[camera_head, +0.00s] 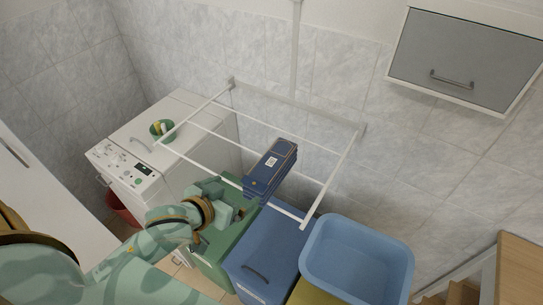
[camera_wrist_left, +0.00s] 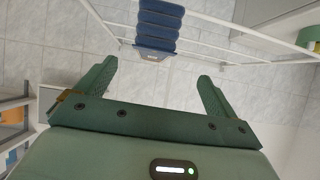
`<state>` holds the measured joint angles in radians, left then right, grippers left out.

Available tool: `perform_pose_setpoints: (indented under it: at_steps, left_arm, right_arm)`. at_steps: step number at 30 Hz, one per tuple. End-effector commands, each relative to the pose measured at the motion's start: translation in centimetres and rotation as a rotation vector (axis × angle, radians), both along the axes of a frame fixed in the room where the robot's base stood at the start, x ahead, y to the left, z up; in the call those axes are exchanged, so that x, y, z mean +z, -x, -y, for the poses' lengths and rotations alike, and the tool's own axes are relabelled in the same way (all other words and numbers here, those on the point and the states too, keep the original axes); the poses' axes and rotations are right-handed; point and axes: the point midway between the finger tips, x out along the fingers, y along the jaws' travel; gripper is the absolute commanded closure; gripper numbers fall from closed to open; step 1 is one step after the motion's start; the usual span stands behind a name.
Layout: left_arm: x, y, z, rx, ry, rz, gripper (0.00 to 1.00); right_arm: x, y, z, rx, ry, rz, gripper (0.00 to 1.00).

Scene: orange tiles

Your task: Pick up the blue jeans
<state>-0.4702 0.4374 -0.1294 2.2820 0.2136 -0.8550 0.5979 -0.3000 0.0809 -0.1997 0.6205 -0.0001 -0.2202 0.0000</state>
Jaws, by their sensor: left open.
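The blue jeans (camera_head: 270,168) are folded into a narrow stack and hang over bars of the white drying rack (camera_head: 205,128) on the wall. They also show in the left wrist view (camera_wrist_left: 160,28), at the top centre, beyond the fingers. My left gripper (camera_head: 241,206) is just in front of the jeans, to their lower left in the head view. Its fingers (camera_wrist_left: 157,72) are spread apart with nothing between them, and a gap shows between them and the jeans. My right gripper is in neither view.
A white top-loading washing machine (camera_head: 187,113) stands to the left with a green bowl (camera_head: 162,129) on it. Below the rack are a green bin (camera_head: 215,250) and a blue lidded bin (camera_head: 265,258). A light blue tub (camera_head: 357,262) is to the right. A grey cabinet (camera_head: 465,55) hangs upper right.

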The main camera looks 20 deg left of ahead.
Motion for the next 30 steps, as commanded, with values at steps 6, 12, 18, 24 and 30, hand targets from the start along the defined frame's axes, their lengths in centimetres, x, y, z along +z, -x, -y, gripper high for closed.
perform_pose_setpoints:
  at_steps: [6,12,18,24,30]
  left_arm:
    - [2.9,-1.3,0.9,-0.013,0.019,0.043,0.06]
    - [0.4,-5.6,1.5,-0.012,0.019,0.043,0.06]
    - [-1.4,-8.8,1.9,-0.013,0.018,0.042,0.06]
    - [-2.0,-10.3,2.1,-0.013,0.018,0.042,0.06]
    - [-3.5,-13.2,2.5,-0.014,0.019,0.043,0.06]
  right_arm:
    - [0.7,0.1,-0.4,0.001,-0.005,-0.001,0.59]
    - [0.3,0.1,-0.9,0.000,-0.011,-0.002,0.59]
    - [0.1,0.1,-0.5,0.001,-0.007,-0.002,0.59]
    - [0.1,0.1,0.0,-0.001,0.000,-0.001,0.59]
    - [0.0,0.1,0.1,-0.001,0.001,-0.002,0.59]
